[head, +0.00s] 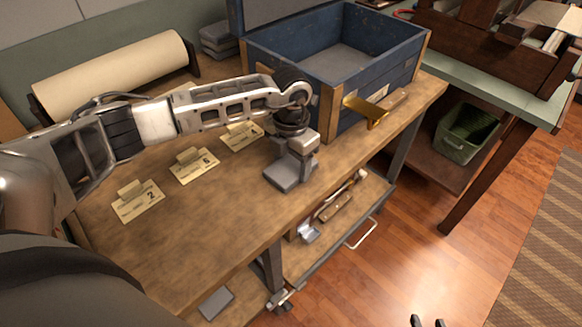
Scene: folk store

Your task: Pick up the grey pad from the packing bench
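The grey pad (281,179) is a small dark block at the front edge of the packing bench (235,210), below my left gripper. My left gripper (292,170) points down at the pad and covers part of it. Its fingertips blend with the pad, so I cannot tell whether they are closed on it or whether the pad is clear of the wood. My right gripper (428,322) shows only as two dark tips at the bottom edge, apart, with nothing visible between them.
A blue wooden crate (328,95) with a brass-coloured tool (372,110) at its front stands right of the pad. Numbered cards (138,201), a paper roll (115,75) and stacked grey pieces (217,40) lie left and behind. An open drawer (335,230) juts out below.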

